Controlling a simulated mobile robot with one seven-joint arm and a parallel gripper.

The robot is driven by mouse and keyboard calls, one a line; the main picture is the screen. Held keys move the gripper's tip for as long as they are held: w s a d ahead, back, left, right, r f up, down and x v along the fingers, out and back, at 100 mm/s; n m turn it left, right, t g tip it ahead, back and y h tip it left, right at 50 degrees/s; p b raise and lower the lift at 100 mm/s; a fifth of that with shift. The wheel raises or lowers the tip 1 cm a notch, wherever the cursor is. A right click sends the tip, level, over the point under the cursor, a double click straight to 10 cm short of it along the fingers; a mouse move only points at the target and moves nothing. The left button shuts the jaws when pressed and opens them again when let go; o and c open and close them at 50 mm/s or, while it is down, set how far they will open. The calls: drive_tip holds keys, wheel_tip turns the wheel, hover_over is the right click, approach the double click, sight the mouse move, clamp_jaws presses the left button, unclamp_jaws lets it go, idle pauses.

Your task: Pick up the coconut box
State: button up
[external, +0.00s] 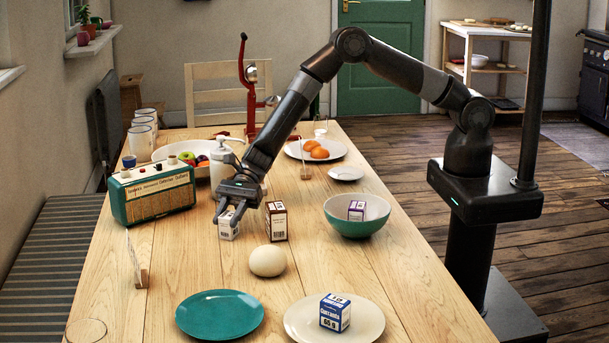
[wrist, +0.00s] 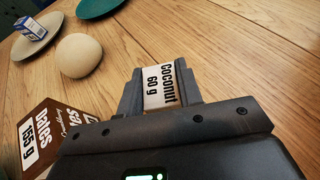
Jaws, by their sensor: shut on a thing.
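The coconut box (wrist: 160,86) is a small white box with black lettering reading "Coconut 60 g" in the wrist view. My gripper (wrist: 160,90) is shut on it, with one finger on each side. In the external view the coconut box (external: 228,229) is at my gripper (external: 230,213), low at the table; I cannot tell whether it still touches the wood. Its upper part is hidden by the fingers.
A brown dates box (external: 276,221) stands close to the right of my gripper. A round pale ball (external: 267,261), a teal plate (external: 220,316), a currants box (external: 335,312) on a cream plate (external: 368,328) and a teal bowl (external: 345,226) are nearby. A green radio (external: 152,194) stands left.

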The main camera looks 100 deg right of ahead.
drive_tip(key=shift+c, duration=1.2)
